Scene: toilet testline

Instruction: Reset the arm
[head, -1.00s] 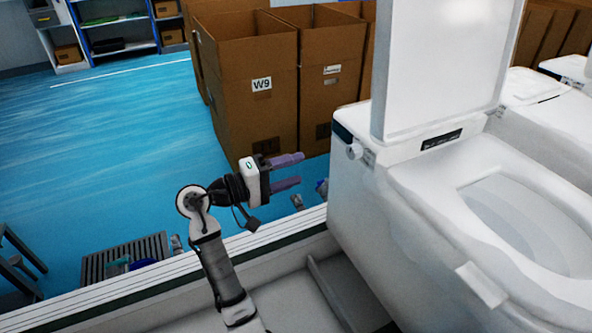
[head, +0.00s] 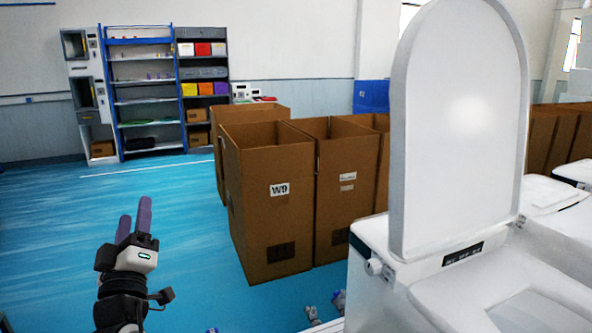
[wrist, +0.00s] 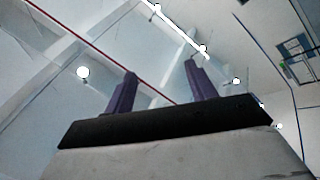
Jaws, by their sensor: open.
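My gripper (head: 134,220) is at the lower left of the head view, with its two purple fingers pointing up. The fingers are apart with nothing between them. In the wrist view my gripper (wrist: 157,82) is also open and empty, with the ceiling and its lights behind it. The gripper touches nothing. A white toilet (head: 400,280) with its lid raised (head: 465,130) stands at the right of the head view, well apart from the gripper.
Open cardboard boxes, one marked W9 (head: 268,215), stand between my gripper and the toilet, farther back. Shelves (head: 145,90) stand by the far wall. The blue floor (head: 50,230) around my gripper is clear. More boxes (head: 555,140) are at the right.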

